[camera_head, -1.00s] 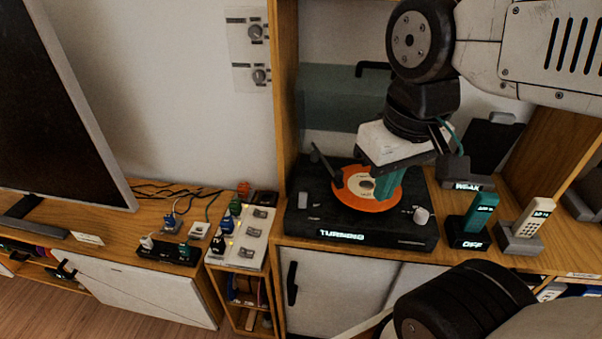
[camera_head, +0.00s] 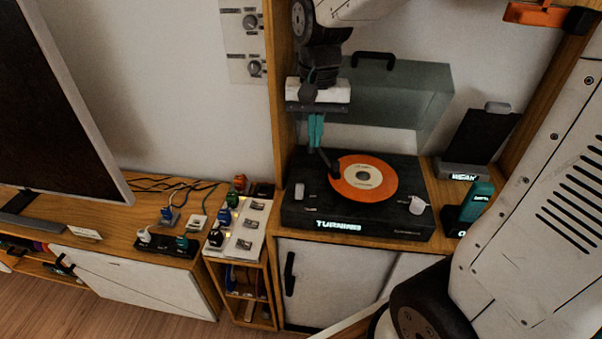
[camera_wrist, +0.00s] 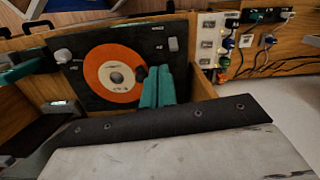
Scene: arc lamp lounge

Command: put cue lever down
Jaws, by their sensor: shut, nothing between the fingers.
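The black turntable (camera_head: 400,222) stands on the wooden cabinet with an orange record (camera_head: 380,190) on its platter. It also shows in the wrist view (camera_wrist: 90,40). A dark tonearm (camera_head: 331,168) lies at the record's left edge. A small pale lever or switch (camera_head: 299,190) is at the turntable's front left; I cannot tell whether it is the cue lever. My gripper (camera_head: 315,146) points down with its teal fingers together and empty, over the turntable's back left by the tonearm. In the wrist view the fingers (camera_wrist: 156,70) hide part of the deck beside the record.
A pale knob (camera_head: 417,205) is at the turntable's front right. The clear lid (camera_head: 405,95) stands raised behind. A teal handset (camera_head: 476,202) is to the right, and a switch panel (camera_head: 245,235) to the left. A wooden upright (camera_head: 280,90) is close beside my gripper.

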